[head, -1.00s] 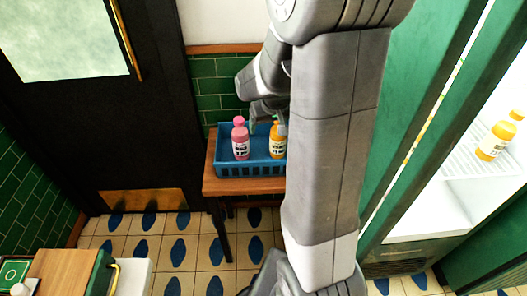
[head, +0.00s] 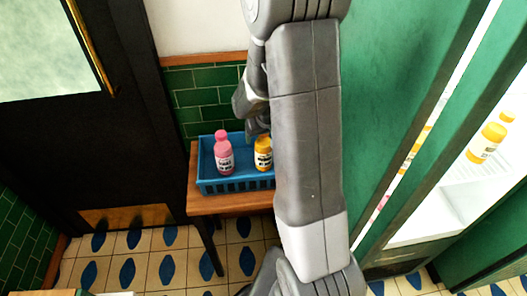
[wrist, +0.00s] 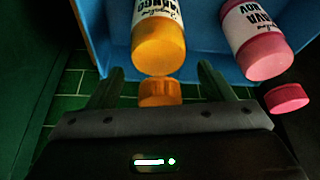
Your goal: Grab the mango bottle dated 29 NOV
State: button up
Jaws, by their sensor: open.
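An orange bottle (head: 263,155) with an orange cap stands in a blue crate (head: 235,185). In the wrist view the orange bottle (wrist: 158,45) has a white label reading "MANGO"; its date is not readable. Its cap lies between the spread fingers of my gripper (wrist: 160,88), with a gap on each side. My gripper is open and holds nothing. In the head view it is just above and behind the orange bottle, partly hidden by my arm. A pink bottle (head: 224,157) stands left of the orange one; in the wrist view the pink bottle (wrist: 256,42) is at right.
The crate sits on a small wooden table (head: 230,202) against a green tiled wall (head: 205,95). A dark door (head: 125,160) is at left. My arm covers the crate's right part.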

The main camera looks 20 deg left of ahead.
grip_shut()
jog(key=shift+r, duration=0.1)
